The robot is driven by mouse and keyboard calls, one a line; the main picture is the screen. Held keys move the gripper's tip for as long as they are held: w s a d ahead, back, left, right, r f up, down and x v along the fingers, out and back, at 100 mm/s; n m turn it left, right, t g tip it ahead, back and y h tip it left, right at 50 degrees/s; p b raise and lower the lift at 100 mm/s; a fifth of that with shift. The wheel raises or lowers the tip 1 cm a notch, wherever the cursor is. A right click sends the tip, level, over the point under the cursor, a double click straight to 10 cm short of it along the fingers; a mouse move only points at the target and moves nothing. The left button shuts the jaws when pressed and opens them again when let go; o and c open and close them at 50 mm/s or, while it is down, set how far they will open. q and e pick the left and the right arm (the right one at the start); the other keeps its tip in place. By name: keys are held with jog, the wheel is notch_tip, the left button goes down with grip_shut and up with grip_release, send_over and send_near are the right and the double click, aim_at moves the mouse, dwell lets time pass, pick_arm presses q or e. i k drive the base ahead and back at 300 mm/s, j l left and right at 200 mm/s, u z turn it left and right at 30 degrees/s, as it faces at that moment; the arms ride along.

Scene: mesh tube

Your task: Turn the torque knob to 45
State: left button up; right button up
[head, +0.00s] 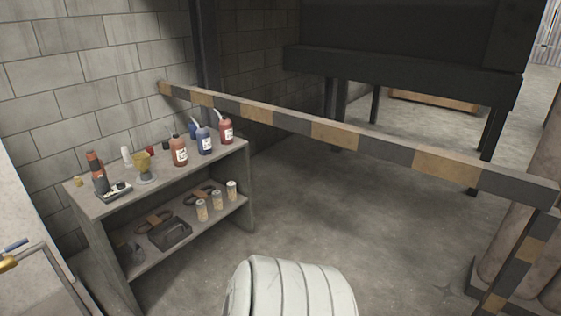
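I cannot make out a torque knob or any scale or number in the head view. A small dark device with a red and black upright part (97,174) stands at the left end of the shelf top, but it is too small to read. Neither my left gripper nor my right gripper is in view.
A grey shelf unit (240,189) against the block wall holds several bottles, cans and small parts. A brass fitting (8,263) is at the left edge. A white ribbed rounded form fills the bottom middle. Floor right of the shelf is clear.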

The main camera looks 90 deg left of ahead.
aim_at(122, 185)
jog(key=u, duration=4)
jog(key=i+j, duration=0.1)
jog(key=i, duration=0.15)
